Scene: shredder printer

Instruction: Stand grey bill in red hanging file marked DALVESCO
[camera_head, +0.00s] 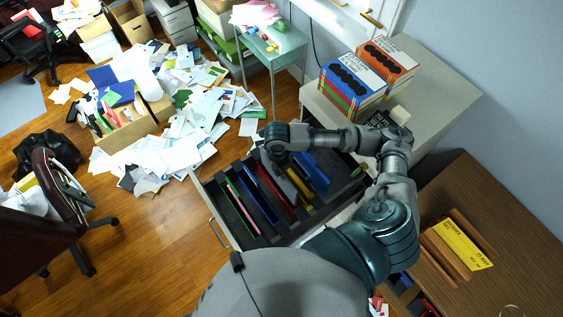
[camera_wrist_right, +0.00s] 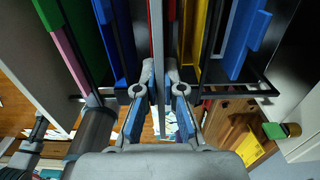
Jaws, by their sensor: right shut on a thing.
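The grey bill (camera_wrist_right: 158,50) is a thin upright sheet seen edge-on in the right wrist view. My right gripper (camera_wrist_right: 159,88) is shut on it, with a finger on each side. In the head view this gripper is over the open file drawer (camera_head: 222,212), largely hidden by my arm. The red hanging file (camera_head: 277,192) is near the drawer's middle; its red edge (camera_wrist_right: 171,9) shows beside the bill in the wrist view. I cannot tell whether the bill is inside it. No DALVESCO marking is readable. My left gripper is not in view.
Blue (camera_head: 258,202), pink (camera_head: 242,207) and yellow (camera_head: 299,186) files flank the red one. Boxed binders (camera_head: 351,88) stand on the cabinet. A brown desk (camera_head: 510,225) is at right. Loose papers (camera_head: 190,140) cover the floor beyond the drawer.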

